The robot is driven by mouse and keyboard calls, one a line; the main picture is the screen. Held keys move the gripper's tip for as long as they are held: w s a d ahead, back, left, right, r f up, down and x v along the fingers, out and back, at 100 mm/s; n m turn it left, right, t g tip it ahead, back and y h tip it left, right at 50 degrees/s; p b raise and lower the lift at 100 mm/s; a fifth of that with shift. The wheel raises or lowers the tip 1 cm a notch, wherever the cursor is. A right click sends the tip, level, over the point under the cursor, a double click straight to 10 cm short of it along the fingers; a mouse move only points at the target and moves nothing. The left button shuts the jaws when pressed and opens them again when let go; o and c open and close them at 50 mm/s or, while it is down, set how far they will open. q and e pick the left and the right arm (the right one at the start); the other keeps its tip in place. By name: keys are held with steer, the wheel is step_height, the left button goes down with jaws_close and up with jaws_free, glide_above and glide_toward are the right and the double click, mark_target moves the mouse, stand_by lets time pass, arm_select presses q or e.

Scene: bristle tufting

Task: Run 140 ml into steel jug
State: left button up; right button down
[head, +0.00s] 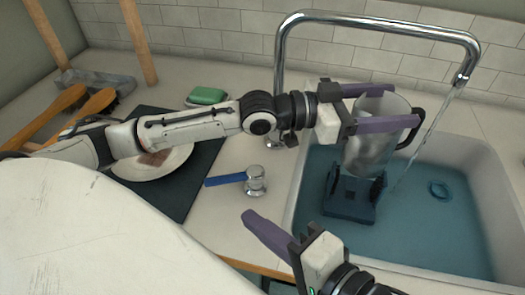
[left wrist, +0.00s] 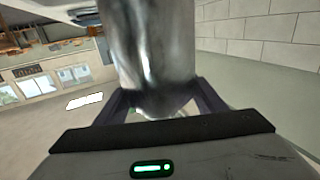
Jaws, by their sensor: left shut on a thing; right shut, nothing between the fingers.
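The steel jug (head: 368,152), with a dark handle on its right, is between the fingers of my left gripper (head: 405,105), which is shut on it over the sink. It also fills the middle of the left wrist view (left wrist: 150,50). The chrome tap (head: 380,24) arches over the sink. A thin water stream (head: 432,138) falls from its spout, to the right of the jug and its handle in the picture. The tap's base valve (head: 256,181) has a blue lever (head: 225,180) pointing left. My right gripper (head: 250,216) is shut and empty, below the lever in the picture. The jug's inside is hidden.
A dark blue stand (head: 350,197) is in the sink (head: 487,170) below the jug; whether they touch is unclear. A round drain (head: 438,190) lies right of it. Left are a plate (head: 180,160) on a dark mat (head: 205,185) and a green sponge (head: 206,96).

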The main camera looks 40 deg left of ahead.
arm_select(q)
steer(key=shift+r, duration=0.15)
steer(key=shift+d, duration=0.1)
steer(key=x, duration=1.3)
steer(key=shift+w, duration=0.2)
steer(key=shift+d, duration=0.1)
steer(key=v, duration=1.3)
steer(key=shift+s+a, duration=0.2)
